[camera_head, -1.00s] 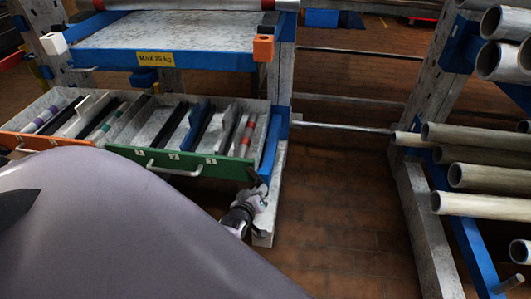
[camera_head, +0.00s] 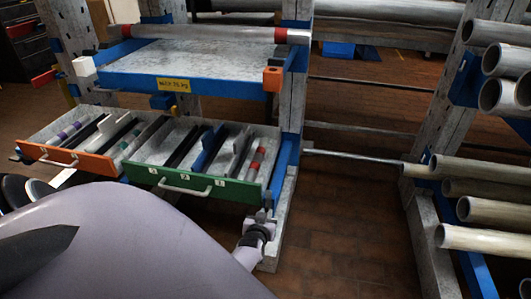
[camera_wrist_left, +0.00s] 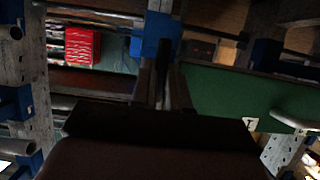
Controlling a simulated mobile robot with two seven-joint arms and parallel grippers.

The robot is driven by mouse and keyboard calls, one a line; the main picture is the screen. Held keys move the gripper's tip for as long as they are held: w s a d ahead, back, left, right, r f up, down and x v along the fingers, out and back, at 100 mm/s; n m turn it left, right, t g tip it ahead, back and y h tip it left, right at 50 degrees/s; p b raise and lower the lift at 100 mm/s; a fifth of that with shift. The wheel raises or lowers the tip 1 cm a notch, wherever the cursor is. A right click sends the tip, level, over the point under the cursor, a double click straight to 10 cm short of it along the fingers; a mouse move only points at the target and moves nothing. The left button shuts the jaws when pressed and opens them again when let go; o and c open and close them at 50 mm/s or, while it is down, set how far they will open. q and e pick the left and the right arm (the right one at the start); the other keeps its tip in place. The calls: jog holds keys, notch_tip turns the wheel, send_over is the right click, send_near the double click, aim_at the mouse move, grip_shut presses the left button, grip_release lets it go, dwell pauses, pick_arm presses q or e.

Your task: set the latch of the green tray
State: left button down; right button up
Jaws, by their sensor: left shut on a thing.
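The green tray (camera_head: 225,189) is a drawer at the lower middle of the rack in the head view, with a metal handle (camera_head: 185,190) and white number labels on its front. My left gripper (camera_head: 262,217) is at the front right corner of this tray, beside the rack post. It is shut on a small part there, apparently the latch, which the fingers mostly hide. In the left wrist view the fingers (camera_wrist_left: 165,85) are dark, and the green front (camera_wrist_left: 225,100) is to their right. The latch's setting cannot be made out. My right gripper is not in view.
An orange-fronted tray (camera_head: 68,160) is left of the green one. A blue-edged shelf (camera_head: 215,98) with a pipe (camera_head: 205,33) lies above. Steel pipes (camera_head: 487,240) lie in the rack at the right. The brown floor (camera_head: 340,225) between the racks is clear.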

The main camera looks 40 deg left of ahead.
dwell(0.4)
pick_arm(q)
jog(key=c, duration=1.1)
grip_release()
jog(key=shift+s+r, duration=0.1)
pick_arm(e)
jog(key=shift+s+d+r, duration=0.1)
